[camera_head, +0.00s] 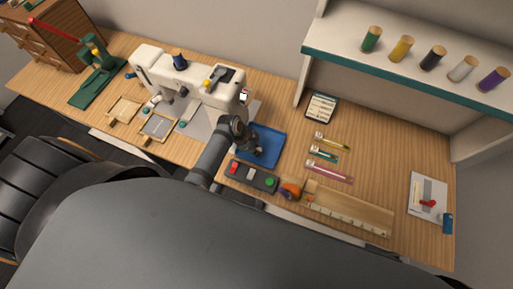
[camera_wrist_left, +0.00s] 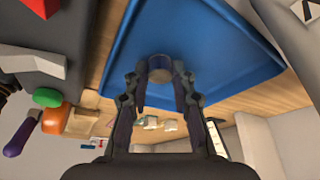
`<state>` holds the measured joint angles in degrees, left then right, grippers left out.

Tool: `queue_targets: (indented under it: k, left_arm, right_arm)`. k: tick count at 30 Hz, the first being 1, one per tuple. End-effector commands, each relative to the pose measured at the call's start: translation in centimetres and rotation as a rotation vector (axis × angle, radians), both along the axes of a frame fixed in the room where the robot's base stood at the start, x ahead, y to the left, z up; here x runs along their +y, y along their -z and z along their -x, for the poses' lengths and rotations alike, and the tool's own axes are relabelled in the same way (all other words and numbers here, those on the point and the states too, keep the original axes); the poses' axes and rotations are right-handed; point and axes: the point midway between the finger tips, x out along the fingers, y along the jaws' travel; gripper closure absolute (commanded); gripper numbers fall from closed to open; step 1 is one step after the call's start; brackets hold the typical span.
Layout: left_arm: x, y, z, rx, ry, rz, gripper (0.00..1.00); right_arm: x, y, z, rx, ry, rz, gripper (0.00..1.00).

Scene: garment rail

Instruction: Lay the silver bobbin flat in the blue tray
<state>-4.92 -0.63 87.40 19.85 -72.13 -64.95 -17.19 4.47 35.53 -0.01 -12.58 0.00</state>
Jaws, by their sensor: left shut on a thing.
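The blue tray (camera_head: 272,140) lies on the wooden table, just right of the sewing machine. It fills the upper middle of the left wrist view (camera_wrist_left: 215,40). My left gripper (camera_head: 255,150) reaches over the tray's left part. In the left wrist view my left gripper (camera_wrist_left: 160,75) is shut on a small round greyish thing, the silver bobbin (camera_wrist_left: 159,66), held between the fingertips in front of the tray. I cannot tell whether the bobbin touches the tray floor. In the head view the bobbin is hidden or too small to make out. My right gripper is not in view.
The white sewing machine (camera_head: 185,78) stands left of the tray. A dark box with red and green buttons (camera_head: 252,176) and an orange thing (camera_head: 290,190) lie in front. Small packets (camera_head: 325,157) lie to the right. A shelf with thread spools (camera_head: 432,57) is behind right.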

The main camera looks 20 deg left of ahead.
Motion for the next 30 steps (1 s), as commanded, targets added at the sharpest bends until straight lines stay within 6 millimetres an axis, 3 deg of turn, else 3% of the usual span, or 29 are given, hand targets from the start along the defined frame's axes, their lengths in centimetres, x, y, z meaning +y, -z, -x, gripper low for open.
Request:
queue_targets:
  k: [1, 2, 6, 18, 30]
  left_arm:
    - [0.0, 0.3, 0.0, 0.001, 0.000, 0.000, 0.88]
    - [0.0, 0.2, 0.0, 0.001, 0.000, 0.000, 0.73]
    - [0.0, 0.2, 0.0, 0.000, 0.000, 0.000, 0.53]
    - [0.3, -0.7, 0.1, -0.002, -0.001, -0.001, 0.53]
    - [3.3, -8.9, 1.8, -0.003, 0.002, -0.003, 0.53]
  right_arm:
    - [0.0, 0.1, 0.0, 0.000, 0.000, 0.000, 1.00]
    - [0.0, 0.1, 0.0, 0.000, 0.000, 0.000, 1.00]
    - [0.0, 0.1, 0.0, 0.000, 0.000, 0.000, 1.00]
    - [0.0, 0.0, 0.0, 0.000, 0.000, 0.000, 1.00]
    - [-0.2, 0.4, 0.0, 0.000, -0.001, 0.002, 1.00]
